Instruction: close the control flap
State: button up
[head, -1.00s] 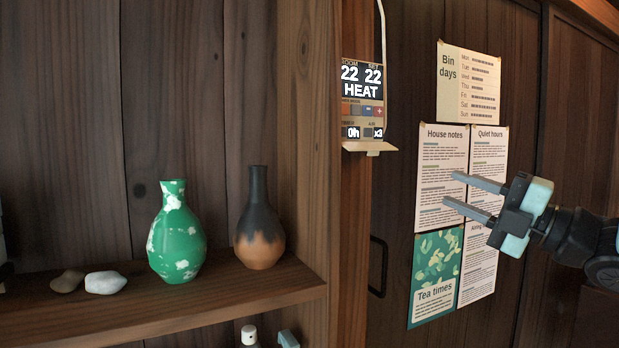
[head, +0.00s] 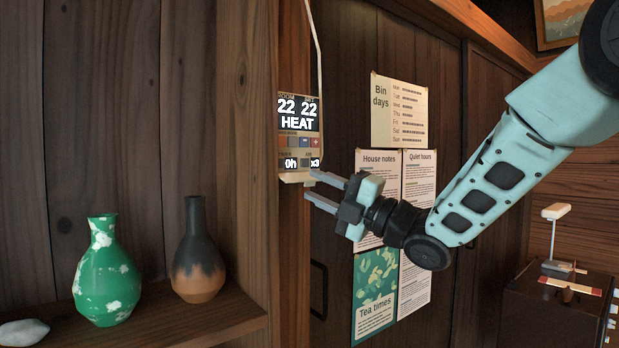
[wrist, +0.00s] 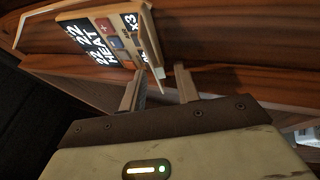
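The control panel (head: 299,130) hangs on a wooden post in the head view, its display reading 22, 22 and HEAT. Its cream control flap (head: 296,178) sticks out from the panel's bottom edge, folded down and open, with the buttons exposed. In the wrist view the flap (wrist: 149,42) shows edge-on beside the panel (wrist: 97,40). My gripper (head: 311,184) is open and empty, its fingertips close to the flap's right end and slightly below it. In the wrist view the spread fingers (wrist: 158,76) point at the flap; I cannot tell whether they touch it.
A shelf (head: 215,318) at left holds a green vase (head: 106,275) and a dark vase (head: 196,255). Paper notices (head: 378,200) hang behind my gripper. A white cable (head: 317,45) runs up from the panel. A dark cabinet (head: 550,310) stands at lower right.

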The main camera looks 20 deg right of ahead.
aim_at(305, 179)
jog(key=shift+x, duration=1.35)
grip_shut()
